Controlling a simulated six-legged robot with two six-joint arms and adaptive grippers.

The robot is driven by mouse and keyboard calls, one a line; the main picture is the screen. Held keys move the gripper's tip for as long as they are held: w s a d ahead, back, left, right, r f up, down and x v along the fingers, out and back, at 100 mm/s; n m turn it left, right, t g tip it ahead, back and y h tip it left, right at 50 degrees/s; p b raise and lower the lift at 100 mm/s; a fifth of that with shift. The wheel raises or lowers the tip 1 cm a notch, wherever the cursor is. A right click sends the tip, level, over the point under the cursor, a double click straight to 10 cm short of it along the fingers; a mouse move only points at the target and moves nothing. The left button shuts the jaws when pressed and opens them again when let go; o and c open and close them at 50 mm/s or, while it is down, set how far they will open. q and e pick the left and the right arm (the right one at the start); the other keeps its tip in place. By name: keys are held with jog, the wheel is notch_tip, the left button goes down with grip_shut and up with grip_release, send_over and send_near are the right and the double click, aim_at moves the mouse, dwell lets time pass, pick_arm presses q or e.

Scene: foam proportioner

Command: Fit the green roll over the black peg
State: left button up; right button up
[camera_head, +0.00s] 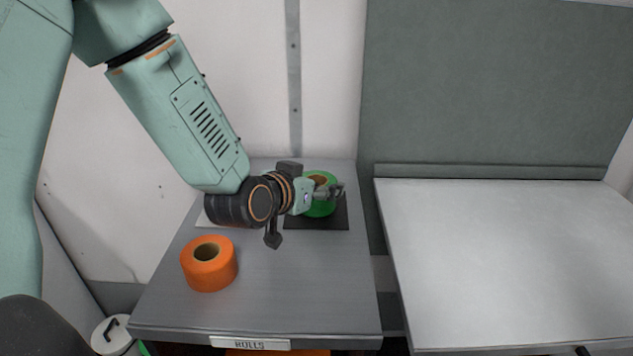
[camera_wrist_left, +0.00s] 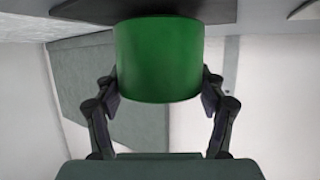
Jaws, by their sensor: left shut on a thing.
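The green roll (camera_head: 319,207) is at the back of the grey worktop, over or on a black plate (camera_head: 325,223). My left gripper (camera_head: 327,193) is shut on it from the side. In the left wrist view the green roll (camera_wrist_left: 158,60) sits between the two fingers of my left gripper (camera_wrist_left: 158,88), one on each side. A dark surface (camera_wrist_left: 80,10) meets the roll's edge at the top of that view; I cannot tell whether they touch. The black peg cannot be made out; the roll and gripper may hide it. My right gripper is not in view.
An orange roll (camera_head: 209,264) stands on the worktop (camera_head: 290,290) at the front left. A label reading ROLLS (camera_head: 250,343) is on the front edge. A pale bench (camera_head: 510,260) to the right is bare. A wall rises close behind.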

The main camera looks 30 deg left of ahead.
pick_arm(q)
jog(key=shift+f, duration=0.4)
jog(key=o, duration=0.9)
jog(key=shift+o, duration=0.2)
jog(key=shift+s+r, duration=0.1)
jog(key=shift+p+v, duration=2.45)
jog(key=shift+v, duration=0.7)
jog(key=p+v, duration=0.4)
jog(key=shift+s+p, duration=0.25)
jog(key=shift+p, duration=0.15)
jog(key=shift+w, duration=0.1)
